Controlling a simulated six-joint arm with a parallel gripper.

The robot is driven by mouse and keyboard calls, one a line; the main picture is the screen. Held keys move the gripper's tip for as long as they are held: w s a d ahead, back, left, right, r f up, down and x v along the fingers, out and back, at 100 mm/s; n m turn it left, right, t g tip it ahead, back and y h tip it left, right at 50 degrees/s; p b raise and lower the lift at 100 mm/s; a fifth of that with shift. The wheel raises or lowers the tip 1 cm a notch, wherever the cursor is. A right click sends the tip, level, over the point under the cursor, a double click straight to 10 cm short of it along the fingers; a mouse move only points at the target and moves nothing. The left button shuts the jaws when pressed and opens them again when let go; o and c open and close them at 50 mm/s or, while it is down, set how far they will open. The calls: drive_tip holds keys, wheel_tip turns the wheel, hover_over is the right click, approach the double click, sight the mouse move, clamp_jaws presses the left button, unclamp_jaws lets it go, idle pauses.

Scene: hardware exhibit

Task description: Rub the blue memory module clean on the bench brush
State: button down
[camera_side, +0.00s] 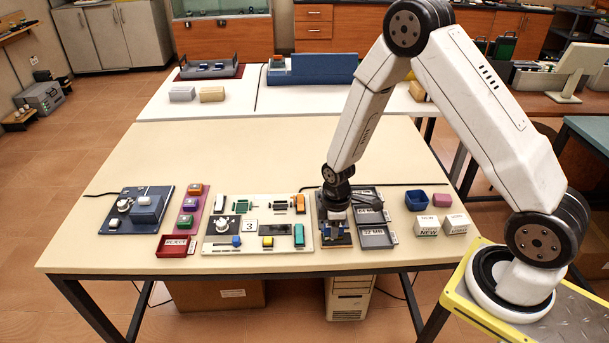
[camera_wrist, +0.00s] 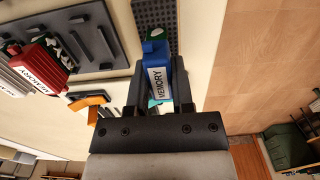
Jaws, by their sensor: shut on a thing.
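The blue memory module (camera_wrist: 157,60) has a white MEMORY label and sits between my gripper's two black fingers in the wrist view. My gripper (camera_wrist: 154,95) is shut on it. In the side view my gripper (camera_side: 336,212) points down over a small brown-based stand (camera_side: 336,240) between the white board and the grey trays. A dark dotted pad (camera_wrist: 154,12), which looks like the bench brush, lies just beyond the module in the wrist view. I cannot tell whether the module touches it. The module's lower end is hard to make out.
Left of the stand is a white board (camera_side: 218,243) with several parts, then a red REJECT tray (camera_side: 172,251) and a blue device (camera_side: 140,212). Grey labelled trays (camera_side: 376,238), a blue bin (camera_side: 416,199) and white boxes (camera_side: 455,223) stand to the right. The bench's back is clear.

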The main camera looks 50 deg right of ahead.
drive_tip(key=shift+s, duration=0.15)
drive_tip(key=shift+s+d, duration=0.6)
drive_tip(key=shift+d, duration=0.05)
drive_tip(key=shift+w+a, duration=0.1)
drive_tip(key=shift+w, duration=0.1)
idle(0.5)
drive_tip(key=shift+w+a+f, duration=0.1)
drive_tip(key=shift+w+a, duration=0.4)
drive_tip(key=shift+a, duration=0.05)
drive_tip(key=shift+s+d, duration=0.1)
idle(0.4)
drive_tip(key=shift+s+d, duration=0.55)
drive_tip(key=shift+s, duration=0.05)
drive_tip(key=shift+w+a, duration=0.1)
drive_tip(key=shift+w, duration=0.05)
idle(0.4)
drive_tip(key=shift+w+a, duration=0.55)
